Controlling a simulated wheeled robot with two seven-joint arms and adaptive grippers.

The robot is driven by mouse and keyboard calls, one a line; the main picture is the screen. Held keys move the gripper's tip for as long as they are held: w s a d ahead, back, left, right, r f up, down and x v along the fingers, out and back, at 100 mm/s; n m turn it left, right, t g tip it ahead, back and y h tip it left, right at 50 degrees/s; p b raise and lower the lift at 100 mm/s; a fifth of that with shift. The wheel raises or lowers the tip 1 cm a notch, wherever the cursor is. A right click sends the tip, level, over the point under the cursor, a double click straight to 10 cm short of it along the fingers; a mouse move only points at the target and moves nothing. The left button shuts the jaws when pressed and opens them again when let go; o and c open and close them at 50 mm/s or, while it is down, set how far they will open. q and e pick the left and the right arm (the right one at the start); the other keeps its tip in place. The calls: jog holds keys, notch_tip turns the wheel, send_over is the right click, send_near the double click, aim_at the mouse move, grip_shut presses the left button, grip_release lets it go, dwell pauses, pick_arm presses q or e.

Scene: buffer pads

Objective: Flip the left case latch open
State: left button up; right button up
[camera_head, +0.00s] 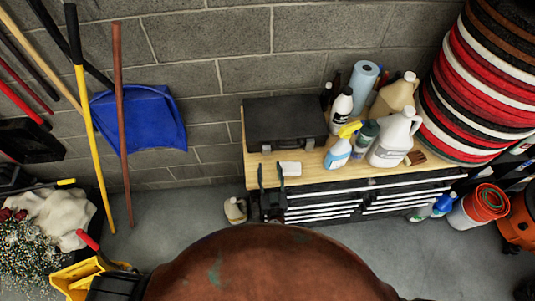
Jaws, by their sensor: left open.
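A closed black case (285,122) lies on the wooden top of the tool chest (331,168), against the block wall. Its front edge faces me, with a small handle in the middle. The left case latch (267,149) is a tiny light spot on the front edge, too small to tell its state. My left gripper (270,167) is upright in front of the case's left part, its two dark fingers apart with nothing between them. The fingertips look just short of the latch; I cannot tell whether they touch. My right gripper is not in view.
A small white object (289,168) lies right beside the left gripper's fingers. A yellow-topped spray bottle (338,153), white jug (396,138) and blue roll (362,82) crowd the top's right side. Stacked pads (478,90) stand at far right. A beige jug (235,210) is on the floor.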

aim_at(267, 151)
pick_arm(q)
jog(key=w, duration=0.2)
jog(key=w+a, duration=0.1)
jog(key=w, duration=0.4)
jog(key=shift+w+a, duration=0.15)
jog(key=shift+a, duration=0.1)
jog(key=shift+c, duration=0.4)
jog(key=shift+c, duration=1)
grip_shut()
